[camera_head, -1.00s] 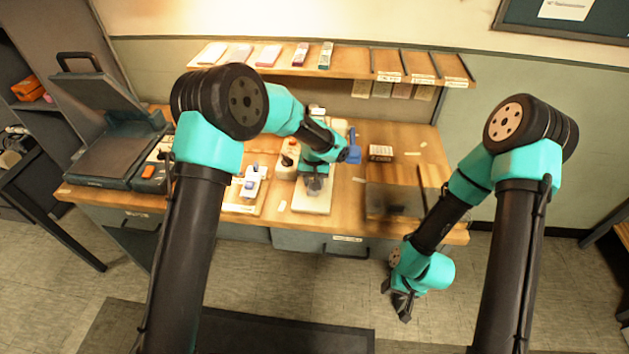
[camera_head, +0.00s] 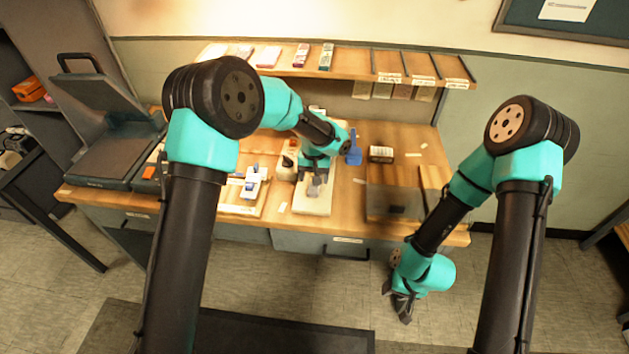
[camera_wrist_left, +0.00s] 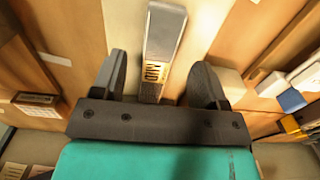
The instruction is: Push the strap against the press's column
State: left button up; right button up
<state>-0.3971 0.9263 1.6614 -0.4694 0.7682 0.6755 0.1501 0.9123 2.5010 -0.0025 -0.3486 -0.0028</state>
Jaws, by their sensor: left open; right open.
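My left gripper (camera_head: 315,183) is over a long pale base plate (camera_head: 312,204) on the bench; its fingers are small and partly hidden in the head view. In the left wrist view the fingers of this gripper (camera_wrist_left: 160,75) stand apart. A grey metal bar (camera_wrist_left: 164,38) with a striped end lies between them, with a gap on either side. I cannot tell whether this bar is the strap or part of the press. The press's column cannot be made out surely. My right gripper (camera_head: 402,304) hangs open and empty in front of the bench, low at the right.
A blue tool (camera_head: 354,150) and a small labelled box (camera_head: 381,154) are right of my left gripper. A blue-and-white device (camera_head: 253,182) stands on the left. A shelf (camera_head: 350,67) runs along the back.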

pick_arm(q)
notch_tip(320, 180, up, 15)
dwell(0.3)
jog(key=shift+w+f, duration=0.1)
